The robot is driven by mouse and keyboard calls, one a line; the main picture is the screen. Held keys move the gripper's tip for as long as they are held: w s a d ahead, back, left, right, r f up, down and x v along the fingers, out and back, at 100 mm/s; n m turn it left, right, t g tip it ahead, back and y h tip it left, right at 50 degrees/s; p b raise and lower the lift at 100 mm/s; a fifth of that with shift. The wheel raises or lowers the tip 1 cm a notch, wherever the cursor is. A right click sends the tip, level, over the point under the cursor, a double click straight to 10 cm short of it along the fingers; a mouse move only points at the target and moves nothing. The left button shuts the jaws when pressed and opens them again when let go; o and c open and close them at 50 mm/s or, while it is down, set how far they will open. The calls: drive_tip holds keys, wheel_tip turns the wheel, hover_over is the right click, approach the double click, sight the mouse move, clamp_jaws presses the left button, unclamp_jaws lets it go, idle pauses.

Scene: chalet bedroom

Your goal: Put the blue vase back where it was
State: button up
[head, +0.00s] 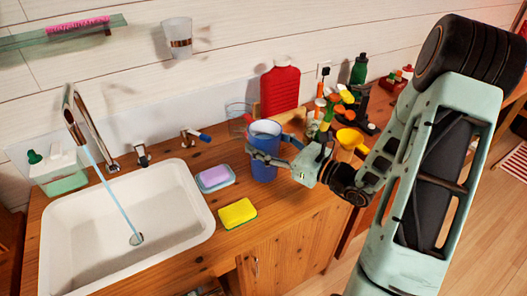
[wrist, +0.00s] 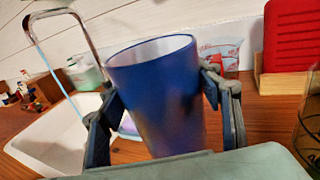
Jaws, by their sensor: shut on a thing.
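The blue vase (head: 265,160) is a tall blue cylinder with a pale inside. In the head view it is upright at the wooden counter, right of the sink. My gripper (head: 270,158) reaches it from the right and is shut on its sides. In the wrist view the vase (wrist: 160,95) fills the middle, with one finger of my gripper (wrist: 165,105) on each side. I cannot tell whether its base touches the counter. The vase's lower part is partly hidden by my gripper in the wrist view.
A white sink (head: 125,225) with running water lies left. A soap dish (head: 214,179) and yellow sponge (head: 237,213) sit between sink and vase. A clear measuring cup (head: 238,117) and red board (head: 280,90) stand behind.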

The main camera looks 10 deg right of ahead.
drive_tip(key=shift+w+a+f, duration=0.1)
drive_tip(key=shift+w+f, duration=0.05)
drive_tip(key=shift+f, duration=0.45)
drive_tip(key=shift+w+a+f, duration=0.1)
drive_tip(key=shift+w+f, duration=0.05)
drive_tip(key=shift+f, duration=1)
drive_tip(key=shift+f+b, duration=0.2)
drive_tip(key=shift+b, duration=0.2)
drive_tip(key=o, duration=2)
drive_tip(key=shift+d, duration=0.1)
drive_tip(key=shift+o, duration=0.2)
drive_tip(key=shift+s+r+p, duration=0.1)
drive_tip(key=shift+r+p, duration=0.1)
drive_tip(key=shift+p, duration=0.1)
drive_tip(key=b+v, duration=0.1)
drive_tip(key=v, duration=1.1)
drive_tip(key=shift+f, duration=0.1)
